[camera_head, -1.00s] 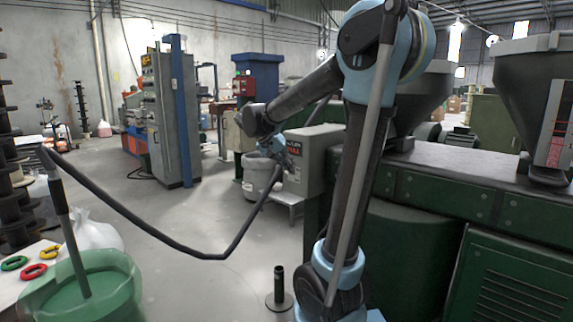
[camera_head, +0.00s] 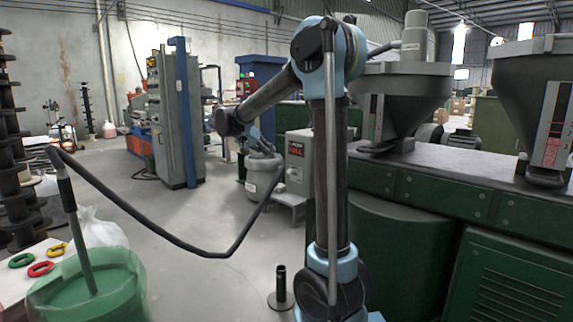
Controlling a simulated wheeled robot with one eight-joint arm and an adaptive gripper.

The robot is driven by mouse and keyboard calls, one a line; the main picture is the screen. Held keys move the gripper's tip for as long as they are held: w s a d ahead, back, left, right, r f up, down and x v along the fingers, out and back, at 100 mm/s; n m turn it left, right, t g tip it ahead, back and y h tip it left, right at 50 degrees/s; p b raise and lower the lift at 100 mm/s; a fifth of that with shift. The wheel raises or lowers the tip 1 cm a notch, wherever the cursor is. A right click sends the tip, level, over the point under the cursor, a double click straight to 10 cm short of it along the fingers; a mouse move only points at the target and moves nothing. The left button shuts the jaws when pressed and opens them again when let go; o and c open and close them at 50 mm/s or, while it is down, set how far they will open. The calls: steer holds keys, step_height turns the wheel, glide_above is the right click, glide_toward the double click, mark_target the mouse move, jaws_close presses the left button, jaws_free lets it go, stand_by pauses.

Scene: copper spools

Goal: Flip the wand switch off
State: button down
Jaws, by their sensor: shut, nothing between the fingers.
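A grey wand (camera_head: 80,235) stands tilted in a translucent green bucket (camera_head: 110,295) at the lower left. A black hose (camera_head: 165,232) runs from the wand's top, sags, and rises towards the white tub near the grey box. I cannot make out a switch on the wand. My gripper (camera_head: 262,145) is at the end of my raised blue and black arm, near the middle of the view, appearing above the white tub (camera_head: 262,190). It is small in the picture, shut and empty, and well apart from the wand.
A grey box (camera_head: 298,158) with a red label stands right of the tub. Green machinery (camera_head: 420,240) with hoppers fills the right side. A black post (camera_head: 281,290) stands on the floor. Coloured rings (camera_head: 40,269) lie beside the bucket. The central floor is open.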

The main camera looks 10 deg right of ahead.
mark_target(293, 173)
steer(key=shift+d, duration=0.1)
steer(key=x, duration=1)
steer(key=shift+d, duration=0.2)
steer(key=shift+f, duration=0.1)
